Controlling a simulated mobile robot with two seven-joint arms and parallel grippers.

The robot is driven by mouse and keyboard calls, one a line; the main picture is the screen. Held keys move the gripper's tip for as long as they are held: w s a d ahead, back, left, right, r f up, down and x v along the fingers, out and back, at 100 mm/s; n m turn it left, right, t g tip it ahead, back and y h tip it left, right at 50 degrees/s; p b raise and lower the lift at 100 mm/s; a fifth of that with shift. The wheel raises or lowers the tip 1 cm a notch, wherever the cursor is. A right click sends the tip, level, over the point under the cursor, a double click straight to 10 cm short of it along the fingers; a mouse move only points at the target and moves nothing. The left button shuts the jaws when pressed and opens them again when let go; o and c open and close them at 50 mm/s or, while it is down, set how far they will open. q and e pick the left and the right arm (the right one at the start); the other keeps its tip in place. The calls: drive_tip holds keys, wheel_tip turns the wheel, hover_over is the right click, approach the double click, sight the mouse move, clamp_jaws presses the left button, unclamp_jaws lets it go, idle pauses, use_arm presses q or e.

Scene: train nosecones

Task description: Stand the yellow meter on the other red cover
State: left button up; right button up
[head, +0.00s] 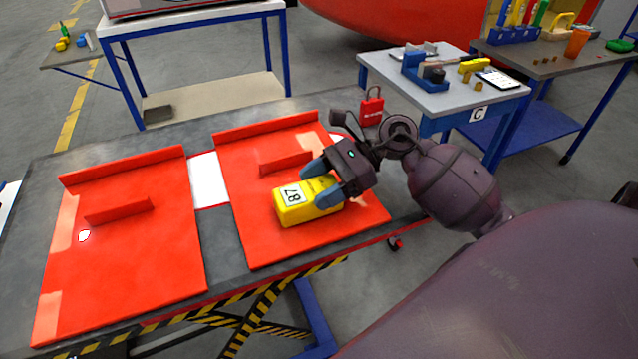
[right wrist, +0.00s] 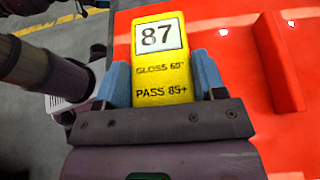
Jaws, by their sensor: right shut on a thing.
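The yellow meter (head: 309,202) shows a white label reading 87 and is over the right red cover (head: 258,238). My right gripper (head: 323,184) is shut on the meter, its blue fingers on either side. In the right wrist view the meter (right wrist: 160,62) sits between the fingers of the gripper (right wrist: 163,84), with GLOSS 60° and PASS 85+ below the 87. I cannot tell whether the meter touches the cover. The left red cover (head: 130,250) lies flat with an upright rib and nothing standing on it. My left gripper is not in view.
Both covers lie on a dark grey lift table (head: 222,235) with a white sheet (head: 208,181) between them. A red padlock (head: 371,108) is by the back right edge. A grey side table (head: 445,85) holds tools behind my right arm.

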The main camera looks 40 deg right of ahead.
drive_tip(key=shift+f, duration=0.2)
drive_tip(key=o, duration=1.2)
drive_tip(key=shift+o, duration=0.2)
drive_tip(key=shift+r, duration=0.15)
